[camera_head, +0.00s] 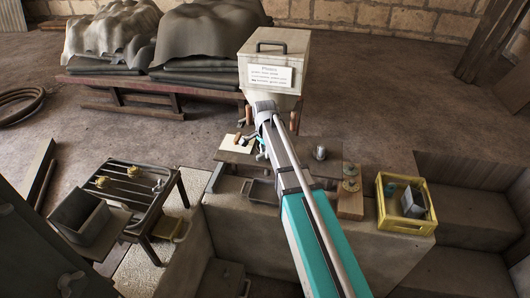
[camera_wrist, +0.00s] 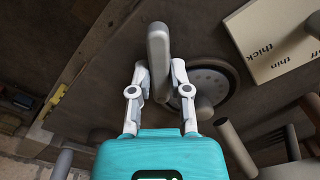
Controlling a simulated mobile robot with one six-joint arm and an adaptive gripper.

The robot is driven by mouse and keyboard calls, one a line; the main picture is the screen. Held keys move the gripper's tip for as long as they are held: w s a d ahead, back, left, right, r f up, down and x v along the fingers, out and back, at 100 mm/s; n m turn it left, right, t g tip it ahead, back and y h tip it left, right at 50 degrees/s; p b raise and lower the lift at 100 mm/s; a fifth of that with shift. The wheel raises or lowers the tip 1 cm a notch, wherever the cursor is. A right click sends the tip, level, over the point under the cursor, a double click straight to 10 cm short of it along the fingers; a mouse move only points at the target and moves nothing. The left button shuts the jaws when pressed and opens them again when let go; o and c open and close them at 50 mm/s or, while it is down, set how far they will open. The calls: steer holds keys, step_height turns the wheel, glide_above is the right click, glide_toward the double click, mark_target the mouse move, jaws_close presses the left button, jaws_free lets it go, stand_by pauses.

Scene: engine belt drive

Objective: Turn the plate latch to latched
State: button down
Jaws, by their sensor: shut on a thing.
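In the wrist view a grey, rounded, bar-like handle (camera_wrist: 158,42), which looks like the plate latch, stands up between the fingers of my gripper (camera_wrist: 158,68). The fingers are closed on its two sides. Behind it is a dark plate (camera_wrist: 98,60) with a round grey disc (camera_wrist: 212,76) to the right. In the head view my arm reaches over the bench, and my fingers and the latch are too small and covered to make out. I cannot tell the latch's setting.
A cream card (camera_wrist: 262,40) reading "thick" and "thin" lies right of the handle, near several round posts (camera_wrist: 236,148). In the head view a lidded box (camera_head: 272,60) stands behind my arm. A yellow crate (camera_head: 407,223) is at right, a rack table (camera_head: 132,185) at left.

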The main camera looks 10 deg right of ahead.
steer(key=n, duration=0.4)
steer(key=shift+n, duration=1.9)
steer(key=c, duration=0.6)
jaws_free()
steer(key=shift+m, duration=0.3)
